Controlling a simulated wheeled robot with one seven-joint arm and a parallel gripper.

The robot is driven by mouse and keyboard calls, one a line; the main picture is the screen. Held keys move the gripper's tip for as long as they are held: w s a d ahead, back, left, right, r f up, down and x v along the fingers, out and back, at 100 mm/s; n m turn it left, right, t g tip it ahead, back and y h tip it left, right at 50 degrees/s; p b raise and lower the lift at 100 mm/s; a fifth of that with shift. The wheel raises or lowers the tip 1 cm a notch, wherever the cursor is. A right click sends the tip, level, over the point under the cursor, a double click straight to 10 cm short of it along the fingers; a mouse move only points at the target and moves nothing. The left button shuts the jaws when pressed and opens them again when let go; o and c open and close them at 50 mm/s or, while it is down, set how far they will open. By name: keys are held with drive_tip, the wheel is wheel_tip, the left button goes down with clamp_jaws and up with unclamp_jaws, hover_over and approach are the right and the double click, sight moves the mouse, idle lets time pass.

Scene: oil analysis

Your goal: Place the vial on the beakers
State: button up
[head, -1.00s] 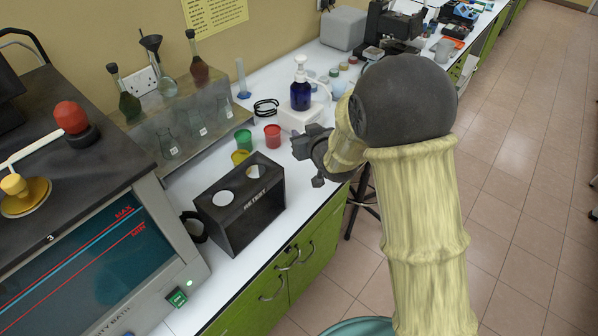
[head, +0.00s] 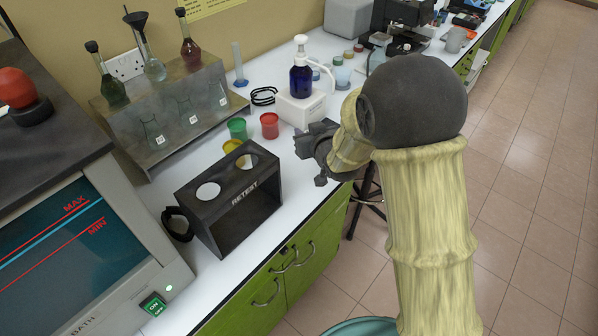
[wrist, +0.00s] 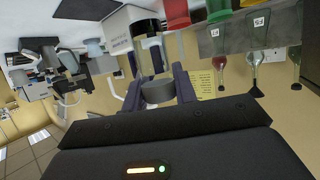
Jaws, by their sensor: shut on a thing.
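My gripper (head: 304,144) is in the head view, over the front edge of the white bench, right of the black RETEST box. In the wrist view my gripper (wrist: 153,88) is shut on a clear vial (wrist: 149,50) with a dark grey end. I cannot make out the vial in the head view. Labelled glass vessels, conical like flasks, stand on the metal stand; one is a clear vessel (head: 155,132) and another is further right (head: 218,97). My gripper is apart from them. Which glassware counts as the beakers is unclear.
The RETEST box (head: 229,210) has two round top holes. A green cup (head: 237,128) and a red cup (head: 270,125) stand behind it. A blue pump bottle (head: 301,78) is on a white block (head: 300,108). The metal stand (head: 205,78) holds stoppered flasks behind.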

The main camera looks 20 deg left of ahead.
wheel_tip(320, 180, down, 6)
drive_tip(key=shift+r+p, duration=0.1)
drive_tip(key=shift+p, duration=0.2)
drive_tip(key=shift+w, duration=0.1)
wheel_tip(320, 180, down, 3)
drive_tip(key=shift+a+f, duration=0.15)
drive_tip(key=shift+f, duration=0.4)
drive_tip(key=shift+d, duration=0.2)
